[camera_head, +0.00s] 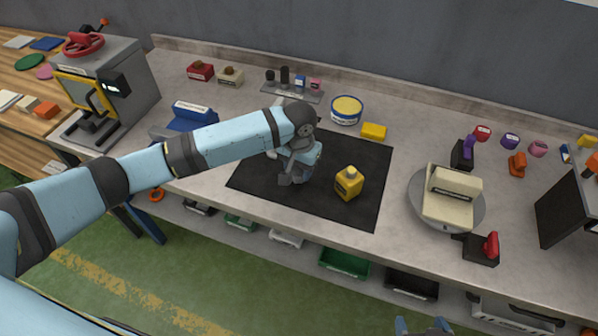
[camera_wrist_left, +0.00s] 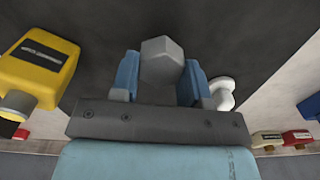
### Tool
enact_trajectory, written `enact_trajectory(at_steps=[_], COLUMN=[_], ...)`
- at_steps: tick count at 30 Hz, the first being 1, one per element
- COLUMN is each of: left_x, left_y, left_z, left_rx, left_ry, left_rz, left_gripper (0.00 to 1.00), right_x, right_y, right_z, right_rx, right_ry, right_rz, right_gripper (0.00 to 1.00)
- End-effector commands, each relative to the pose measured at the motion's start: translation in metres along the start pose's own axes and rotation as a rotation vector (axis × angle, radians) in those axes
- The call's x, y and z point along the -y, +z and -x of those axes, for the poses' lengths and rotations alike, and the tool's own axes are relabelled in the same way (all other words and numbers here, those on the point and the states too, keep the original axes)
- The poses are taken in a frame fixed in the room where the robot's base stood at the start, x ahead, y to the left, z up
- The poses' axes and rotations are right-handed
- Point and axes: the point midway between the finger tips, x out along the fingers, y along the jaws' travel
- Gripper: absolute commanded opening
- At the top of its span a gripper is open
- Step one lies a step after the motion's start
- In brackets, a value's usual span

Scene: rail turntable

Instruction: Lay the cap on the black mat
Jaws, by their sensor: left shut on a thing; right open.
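My left gripper (camera_head: 298,168) is over the left part of the black mat (camera_head: 255,180), reaching in from the left. In the left wrist view, its blue fingers (camera_wrist_left: 160,80) are shut on a grey six-sided piece, which looks like the cap (camera_wrist_left: 162,62). In the head view the arm and fingers partly hide the held piece, and I cannot tell whether it touches the mat. A yellow bottle (camera_head: 349,183) stands upright on the mat to the right; it also shows in the left wrist view (camera_wrist_left: 40,62). My right gripper (camera_head: 423,326) is open at the bottom edge.
A round yellow-lidded tub (camera_head: 346,109) and a yellow block (camera_head: 374,132) stand behind the mat. A beige device on a round plate (camera_head: 448,200) is to the right. A white rounded thing (camera_wrist_left: 222,94) shows beside the left fingers. The mat's front right is bare.

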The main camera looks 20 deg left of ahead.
Motion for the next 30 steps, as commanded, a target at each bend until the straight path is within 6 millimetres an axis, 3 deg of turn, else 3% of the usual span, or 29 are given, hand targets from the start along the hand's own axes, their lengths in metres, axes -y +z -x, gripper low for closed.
enact_trajectory(at_steps=[4, 14, 15, 18, 27, 30], left_x=[0.0, 0.0, 0.0, 0.0, 0.0, 0.0], left_y=[0.0, 0.0, 0.0, 0.0, 0.0, -0.001], left_z=[-0.019, -0.021, -0.022, -0.022, -0.021, -0.012], left_rx=[0.0, 0.001, 0.001, 0.001, -0.001, -0.003], left_ry=[-0.001, 0.0, 0.0, 0.0, 0.0, 0.001], left_rz=[0.0, 0.0, 0.0, 0.0, 0.0, 0.0], left_gripper=[0.13, 0.13, 0.44, 0.67, 0.67, 0.67], right_x=[-0.001, -0.001, -0.001, -0.001, -0.001, -0.001], right_y=[0.0, -0.001, -0.001, 0.0, 0.001, 0.001], right_z=[0.0, 0.001, 0.001, 0.001, 0.0, 0.0], right_rx=[0.0, 0.001, 0.001, 0.002, 0.002, 0.002], right_ry=[0.001, 0.001, 0.001, 0.001, 0.001, 0.001], right_rz=[0.001, 0.001, 0.001, 0.001, 0.001, 0.001], right_gripper=[0.85, 0.85, 0.85, 0.85, 0.85, 0.85])
